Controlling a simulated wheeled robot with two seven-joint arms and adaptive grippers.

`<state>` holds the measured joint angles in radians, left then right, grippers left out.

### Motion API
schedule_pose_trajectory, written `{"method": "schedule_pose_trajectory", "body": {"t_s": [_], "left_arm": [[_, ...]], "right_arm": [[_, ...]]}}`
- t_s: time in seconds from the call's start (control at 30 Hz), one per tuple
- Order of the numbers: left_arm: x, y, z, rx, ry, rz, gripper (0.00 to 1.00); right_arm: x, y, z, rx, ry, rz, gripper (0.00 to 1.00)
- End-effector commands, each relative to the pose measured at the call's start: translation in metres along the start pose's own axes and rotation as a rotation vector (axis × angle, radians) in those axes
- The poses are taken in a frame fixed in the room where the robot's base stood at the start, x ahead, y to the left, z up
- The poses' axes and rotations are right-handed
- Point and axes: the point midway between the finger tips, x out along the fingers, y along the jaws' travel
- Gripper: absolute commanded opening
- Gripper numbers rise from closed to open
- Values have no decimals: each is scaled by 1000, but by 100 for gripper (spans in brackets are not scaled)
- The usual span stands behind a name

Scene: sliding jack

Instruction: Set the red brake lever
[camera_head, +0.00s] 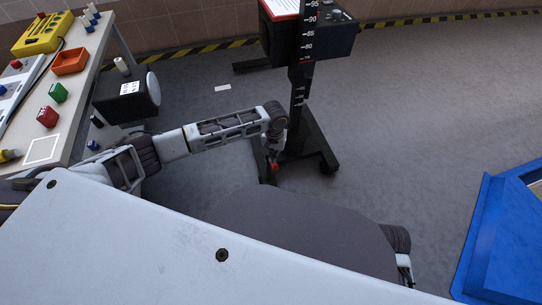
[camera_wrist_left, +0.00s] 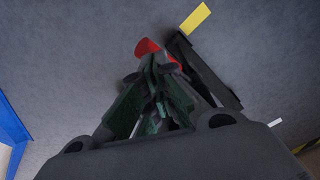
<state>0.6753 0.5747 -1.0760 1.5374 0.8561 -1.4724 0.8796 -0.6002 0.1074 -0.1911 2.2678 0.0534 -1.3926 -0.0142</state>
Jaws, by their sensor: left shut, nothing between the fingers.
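The red brake lever (camera_head: 275,167) shows as a small red tip low at the foot of the black jack stand (camera_head: 299,100). In the left wrist view the red lever (camera_wrist_left: 147,46) lies just beyond my fingertips, partly hidden by them. My left gripper (camera_head: 275,153) points down beside the stand's post. In the wrist view its fingers (camera_wrist_left: 153,64) are closed together with nothing between them. They are at or very close to the lever; I cannot tell whether they touch it. My right gripper is not in view.
The stand's dark base leg (camera_wrist_left: 207,75) runs beside my fingers. A workbench with a red bin (camera_head: 70,61) and coloured blocks is at left. A blue-framed structure (camera_head: 500,240) is at right. The grey floor right of the stand is clear.

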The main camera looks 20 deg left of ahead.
Motion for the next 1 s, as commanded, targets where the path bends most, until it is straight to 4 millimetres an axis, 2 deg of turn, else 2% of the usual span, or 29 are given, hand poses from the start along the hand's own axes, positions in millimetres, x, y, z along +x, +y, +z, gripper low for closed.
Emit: {"method": "schedule_pose_trajectory", "body": {"t_s": [0.1,1.0], "left_arm": [[0,0,0,0,0,0,0],[24,0,0,0,-1,0,0]], "right_arm": [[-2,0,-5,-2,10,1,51],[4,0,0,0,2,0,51]]}}
